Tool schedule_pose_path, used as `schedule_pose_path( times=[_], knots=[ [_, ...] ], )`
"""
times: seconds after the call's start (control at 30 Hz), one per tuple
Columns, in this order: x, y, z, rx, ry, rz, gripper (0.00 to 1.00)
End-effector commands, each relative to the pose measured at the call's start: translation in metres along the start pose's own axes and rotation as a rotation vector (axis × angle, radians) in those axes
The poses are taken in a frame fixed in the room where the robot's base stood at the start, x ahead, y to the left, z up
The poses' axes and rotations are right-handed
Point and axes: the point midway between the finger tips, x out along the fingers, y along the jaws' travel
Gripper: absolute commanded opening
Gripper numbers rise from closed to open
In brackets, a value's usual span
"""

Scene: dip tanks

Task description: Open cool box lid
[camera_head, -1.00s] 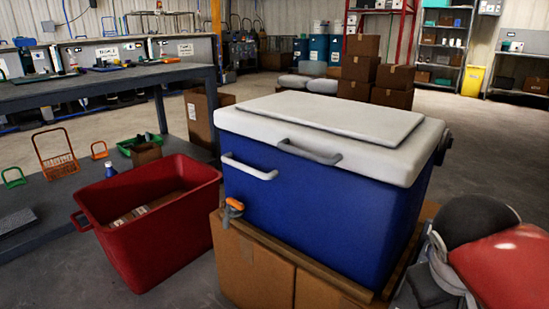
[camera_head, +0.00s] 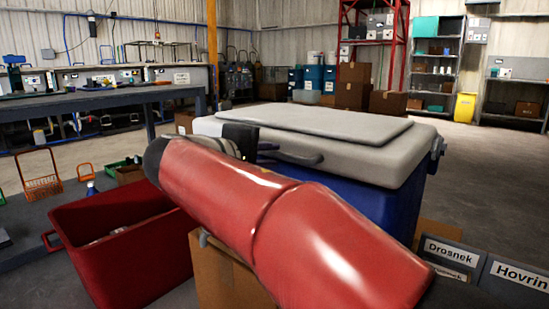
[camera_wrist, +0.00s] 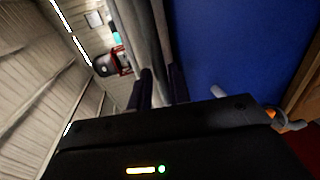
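The cool box has a blue body (camera_head: 385,195) and a pale grey-white lid (camera_head: 410,150), which lies shut on top. My gripper (camera_head: 267,152) is at the front of the box, close to the left end of that handle. In the wrist view, my two dark fingers (camera_wrist: 161,88) are apart, with the pale lid edge (camera_wrist: 145,35) showing beyond the gap. The blue body also fills the right of the wrist view (camera_wrist: 230,45). I cannot tell whether the fingers touch the handle. My red arm hides much of the box front.
The box stands on cardboard boxes (camera_head: 222,275). A red bin (camera_head: 150,260) stands at the left, partly behind my arm. Grey labelled bins (camera_head: 505,280) are at the lower right. A workbench (camera_head: 100,97) runs along the left. Open floor (camera_head: 490,180) lies to the right.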

Motion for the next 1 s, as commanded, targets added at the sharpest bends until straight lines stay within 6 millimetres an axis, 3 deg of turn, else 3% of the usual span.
schedule_pose_path(
  times=[0.1, 0.3, 0.53, 0.67, 1.0],
  knots=[
    [0.016, -0.001, 0.000, 0.000, -0.001, -0.001, 0.19],
    [0.027, 0.000, 0.000, 0.000, 0.002, -0.002, 0.19],
    [0.028, 0.000, 0.000, 0.000, 0.002, -0.002, 0.18],
    [0.028, 0.000, 0.000, 0.000, 0.002, -0.002, 0.01],
    [0.026, 0.002, 0.001, 0.001, 0.001, -0.006, 0.00]
  ],
)
